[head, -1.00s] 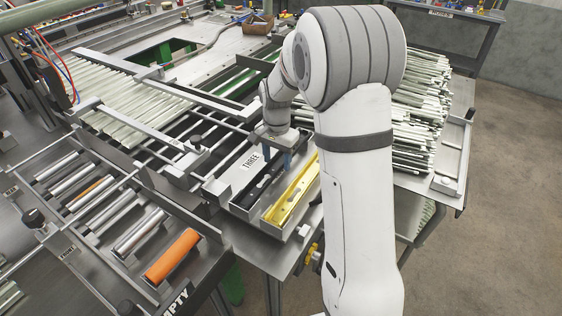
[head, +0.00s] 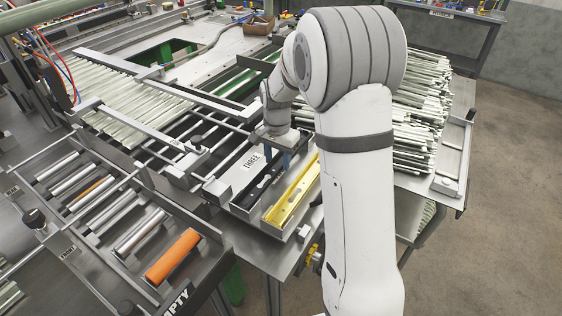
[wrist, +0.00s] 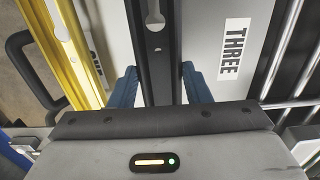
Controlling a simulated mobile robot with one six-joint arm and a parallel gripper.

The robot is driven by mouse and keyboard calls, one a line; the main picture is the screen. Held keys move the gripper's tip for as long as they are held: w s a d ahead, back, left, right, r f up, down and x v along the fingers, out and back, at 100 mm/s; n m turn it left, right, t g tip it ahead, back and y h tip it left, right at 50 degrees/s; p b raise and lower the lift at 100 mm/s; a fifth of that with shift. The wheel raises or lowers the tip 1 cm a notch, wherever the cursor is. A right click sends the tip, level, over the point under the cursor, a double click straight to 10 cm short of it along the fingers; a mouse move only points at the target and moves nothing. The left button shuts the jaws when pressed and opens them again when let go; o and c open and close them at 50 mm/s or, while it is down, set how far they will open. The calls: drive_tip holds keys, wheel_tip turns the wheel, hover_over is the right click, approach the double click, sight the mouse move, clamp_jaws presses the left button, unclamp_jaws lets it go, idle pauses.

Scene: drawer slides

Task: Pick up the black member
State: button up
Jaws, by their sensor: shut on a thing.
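The black member (head: 258,189) is a long dark channel lying lengthwise in a tray, between the "THREE" label plate and a yellow member (head: 290,199). In the wrist view the black member (wrist: 158,50) runs straight up the picture between my blue fingers, with a keyhole slot and a small hole showing. My gripper (head: 277,155) reaches down over its far part. In the wrist view my gripper (wrist: 160,84) is shut on the black member, one finger on each side. The cannot-see part is the fingertips' lower contact, hidden by the member and the gripper body.
The yellow member (wrist: 66,45) lies close beside on the left in the wrist view. The "THREE" plate (head: 251,162) is on the other side. Metal rods and a roller rack with an orange roller (head: 172,257) stand left. Stacked pale pieces (head: 421,95) lie right.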

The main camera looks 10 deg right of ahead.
drive_tip(key=shift+r, duration=0.15)
drive_tip(key=shift+r+p, duration=0.5)
drive_tip(key=shift+r, duration=0.2)
wheel_tip(320, 180, up, 8)
drive_tip(key=p, duration=0.5)
drive_tip(key=shift+f, duration=0.25)
